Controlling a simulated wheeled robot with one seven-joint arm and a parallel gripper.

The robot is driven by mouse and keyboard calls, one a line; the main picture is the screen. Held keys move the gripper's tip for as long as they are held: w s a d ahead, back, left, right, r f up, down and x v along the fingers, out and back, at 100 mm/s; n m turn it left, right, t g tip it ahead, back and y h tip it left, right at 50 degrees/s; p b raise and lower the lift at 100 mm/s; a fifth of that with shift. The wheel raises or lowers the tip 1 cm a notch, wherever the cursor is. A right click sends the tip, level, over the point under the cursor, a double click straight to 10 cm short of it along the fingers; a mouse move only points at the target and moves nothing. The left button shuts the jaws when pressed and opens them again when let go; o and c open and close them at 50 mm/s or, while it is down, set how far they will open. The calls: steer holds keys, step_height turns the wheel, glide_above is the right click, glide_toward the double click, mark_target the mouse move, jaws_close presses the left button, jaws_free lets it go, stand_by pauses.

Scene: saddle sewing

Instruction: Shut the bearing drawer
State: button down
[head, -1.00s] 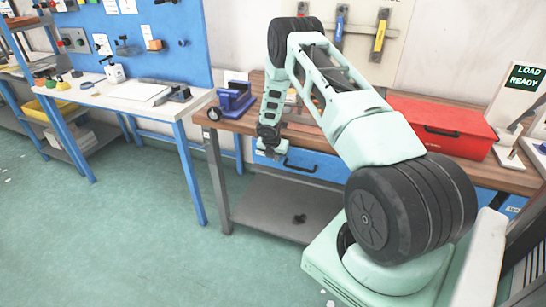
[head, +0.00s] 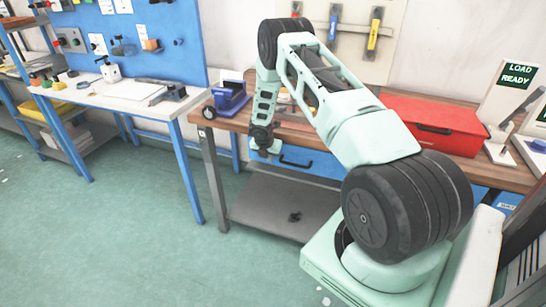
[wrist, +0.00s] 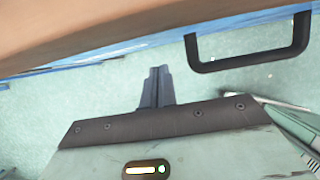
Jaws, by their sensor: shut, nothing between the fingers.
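The blue drawer (head: 318,163) is under the wooden bench top, with a black bar handle (head: 297,163) on its front. How far it stands out is hard to tell from the head view. My gripper (head: 262,152) hangs in front of the drawer's left part, left of the handle. In the wrist view the gripper's fingers (wrist: 155,88) are together and empty, over the green floor. There the handle (wrist: 250,62) is to the right of the fingertips and apart from them. Only a thin blue edge of the drawer shows there, below the wood.
A blue vise (head: 228,97) stands at the bench's left end. A red toolbox (head: 435,125) sits on the bench top (head: 215,125) to the right. A grey lower shelf (head: 270,205) is below the drawer. The floor in front (head: 130,240) is clear.

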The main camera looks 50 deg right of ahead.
steer(key=a+b+v, duration=0.1)
steer(key=v, duration=0.9)
steer(key=shift+s+a, duration=0.25)
steer(key=shift+s, duration=0.05)
steer(key=shift+f, duration=0.1)
steer(key=s+a+r+m+y, duration=0.1)
steer(key=s+a+r+m, duration=0.1)
steer(key=a+r, duration=0.5)
steer(key=s+a+r+m+y, duration=0.1)
steer(key=s+a+r+m, duration=0.15)
steer(key=a, duration=0.95)
steer(key=s+a+r+m, duration=0.2)
steer(key=a+r, duration=0.2)
steer(key=a, duration=0.5)
steer(key=s+a+r+m+y, duration=0.1)
steer(key=s+a+r+m, duration=0.1)
steer(key=s+a, duration=0.3)
steer(key=s+a+r+m+g, duration=0.1)
steer(key=s+a+r+m, duration=0.2)
steer(key=s, duration=1)
steer(key=s+a+r+m+y, duration=0.1)
steer(key=s+a+r+m, duration=0.1)
steer(key=s+a, duration=0.5)
steer(key=shift+s+a+r+m+g+y, duration=0.35)
steer(key=shift+s+m, duration=0.2)
steer(key=shift+s, duration=0.6)
